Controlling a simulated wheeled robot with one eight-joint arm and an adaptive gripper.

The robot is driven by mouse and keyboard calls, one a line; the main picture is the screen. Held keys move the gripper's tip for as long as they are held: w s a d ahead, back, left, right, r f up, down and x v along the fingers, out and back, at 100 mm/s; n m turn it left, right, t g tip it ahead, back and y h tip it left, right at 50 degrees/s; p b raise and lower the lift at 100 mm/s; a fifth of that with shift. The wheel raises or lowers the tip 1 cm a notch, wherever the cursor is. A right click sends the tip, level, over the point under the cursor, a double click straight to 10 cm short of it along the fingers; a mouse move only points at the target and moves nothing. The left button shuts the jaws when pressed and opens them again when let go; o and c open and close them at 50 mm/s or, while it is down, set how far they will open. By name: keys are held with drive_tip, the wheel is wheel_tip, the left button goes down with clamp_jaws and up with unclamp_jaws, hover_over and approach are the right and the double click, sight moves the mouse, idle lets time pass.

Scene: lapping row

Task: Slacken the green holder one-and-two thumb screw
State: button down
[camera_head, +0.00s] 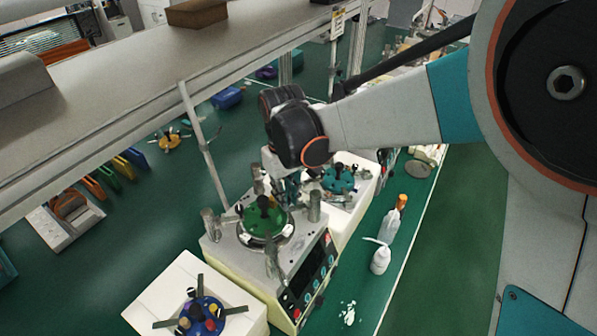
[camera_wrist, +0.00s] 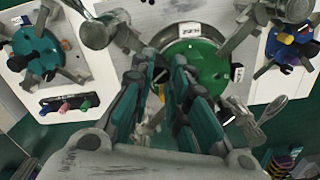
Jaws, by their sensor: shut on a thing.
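The green holder (camera_head: 262,222) is a round green disc with a dark knob, seated on the near grey-topped lapping machine. In the wrist view the green holder (camera_wrist: 209,62) shows small white labels at its rim. My gripper (camera_head: 291,190) reaches down at the holder's far side. In the wrist view my gripper's (camera_wrist: 167,66) teal fingers come together at the holder's left edge, shut on a small part there, which I take to be the one-and-two thumb screw. The fingers hide most of it, and its markings cannot be read.
Metal posts and arms stand around the green holder. A teal holder (camera_head: 339,179) is on the machine behind, and a blue holder (camera_head: 201,316) on a white block in front. White bottles (camera_head: 381,260) stand at the right. A shelf (camera_head: 110,75) overhangs the left.

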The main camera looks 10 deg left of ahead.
drive_tip(key=shift+d+f+n, duration=0.1)
drive_tip(key=shift+n, duration=0.5)
drive_tip(key=c, duration=1.5)
unclamp_jaws()
drive_tip(key=shift+a, duration=0.25)
